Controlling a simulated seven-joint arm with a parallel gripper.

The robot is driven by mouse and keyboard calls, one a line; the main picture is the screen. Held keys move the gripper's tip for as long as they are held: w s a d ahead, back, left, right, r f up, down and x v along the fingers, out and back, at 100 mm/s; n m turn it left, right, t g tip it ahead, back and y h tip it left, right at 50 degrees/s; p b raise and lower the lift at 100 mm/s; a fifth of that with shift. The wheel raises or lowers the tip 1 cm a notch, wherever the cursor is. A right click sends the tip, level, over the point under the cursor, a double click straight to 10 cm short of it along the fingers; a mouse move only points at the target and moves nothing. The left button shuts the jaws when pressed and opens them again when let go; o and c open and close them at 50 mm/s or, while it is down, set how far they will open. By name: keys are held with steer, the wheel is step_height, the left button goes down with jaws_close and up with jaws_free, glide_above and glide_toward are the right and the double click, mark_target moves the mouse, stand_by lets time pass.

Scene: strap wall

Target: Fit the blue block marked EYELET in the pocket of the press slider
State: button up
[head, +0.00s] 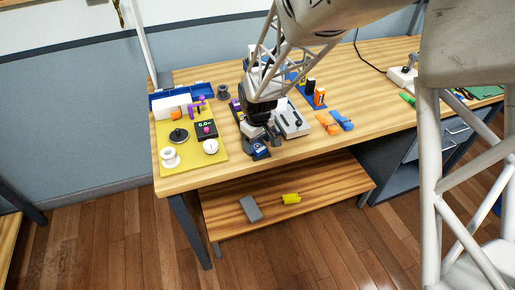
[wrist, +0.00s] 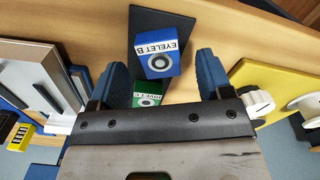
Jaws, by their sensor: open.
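The blue block marked EYELET B (wrist: 161,58) lies label up on a dark strip (wrist: 140,25), between and slightly ahead of my fingertips in the wrist view. In the head view the blue block (head: 261,152) shows near the table's front edge, just below my gripper (head: 264,138). My gripper, also in the wrist view (wrist: 166,68), is open and empty, with one blue finger on each side. A green block marked RIVET C (wrist: 148,94) is nearer the palm. A pale grey device (head: 291,120), possibly the press, stands right of my gripper. I cannot make out its slider pocket.
A yellow board (head: 213,164) with a dial, knobs and a white spool lies to the left. Orange clips (head: 327,123) and blue clips (head: 341,120) lie on the right. A lower shelf (head: 330,185) holds a grey block (head: 250,209) and a yellow piece (head: 291,198).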

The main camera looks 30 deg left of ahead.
steer(key=shift+f, duration=0.9)
steer(key=c, duration=1.3)
steer(key=shift+r, duration=0.2)
steer(key=shift+r, duration=0.5)
steer(key=shift+s+d+r, duration=0.1)
steer(key=shift+s+r, duration=0.05)
steer(key=shift+r, duration=0.45)
steer(key=shift+s+d+r, duration=0.1)
steer(key=shift+r, duration=0.45)
steer(key=s+d, duration=0.3)
steer(key=s+d+r, duration=0.1)
steer(key=s+d, duration=0.2)
steer(key=s, duration=0.1)
steer(key=s+d, duration=0.4)
steer(key=shift+s+r, duration=0.2)
steer(key=shift+s, duration=0.05)
